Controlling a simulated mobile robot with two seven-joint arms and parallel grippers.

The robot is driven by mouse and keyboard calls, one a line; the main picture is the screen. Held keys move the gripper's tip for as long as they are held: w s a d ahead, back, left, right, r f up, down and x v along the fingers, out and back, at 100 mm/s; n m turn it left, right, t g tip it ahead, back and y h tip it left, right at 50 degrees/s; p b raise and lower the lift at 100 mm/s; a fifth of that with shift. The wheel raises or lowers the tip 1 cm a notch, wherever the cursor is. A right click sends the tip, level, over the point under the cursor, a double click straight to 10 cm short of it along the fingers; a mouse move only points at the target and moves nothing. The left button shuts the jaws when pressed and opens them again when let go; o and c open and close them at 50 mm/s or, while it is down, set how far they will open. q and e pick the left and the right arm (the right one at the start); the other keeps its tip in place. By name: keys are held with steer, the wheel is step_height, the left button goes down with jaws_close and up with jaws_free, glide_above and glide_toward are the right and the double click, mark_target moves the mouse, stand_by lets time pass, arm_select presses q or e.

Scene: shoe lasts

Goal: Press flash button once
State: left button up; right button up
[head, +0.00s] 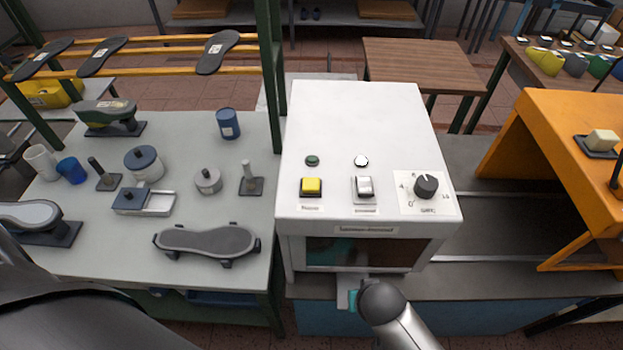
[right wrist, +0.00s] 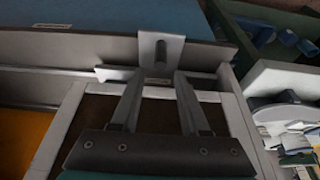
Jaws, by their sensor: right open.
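A white machine (head: 360,120) stands in the middle of the head view. Its sloped top carries a yellow button (head: 311,187) on the left, a white button (head: 364,187) in the middle and a black dial (head: 426,186) on the right. The small labels are unreadable, so I cannot tell which button is the flash one. My right gripper is at the machine's lower front, below the buttons, and mostly hidden by its wrist in the head view. In the right wrist view, its fingers (right wrist: 160,85) are apart and empty, near a pale bracket (right wrist: 173,48). My left gripper is out of view.
A green lamp (head: 312,160) and a white lamp (head: 361,161) sit behind the buttons. A dark window (head: 365,253) opens in the machine's front. An orange stand (head: 560,130) is at right.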

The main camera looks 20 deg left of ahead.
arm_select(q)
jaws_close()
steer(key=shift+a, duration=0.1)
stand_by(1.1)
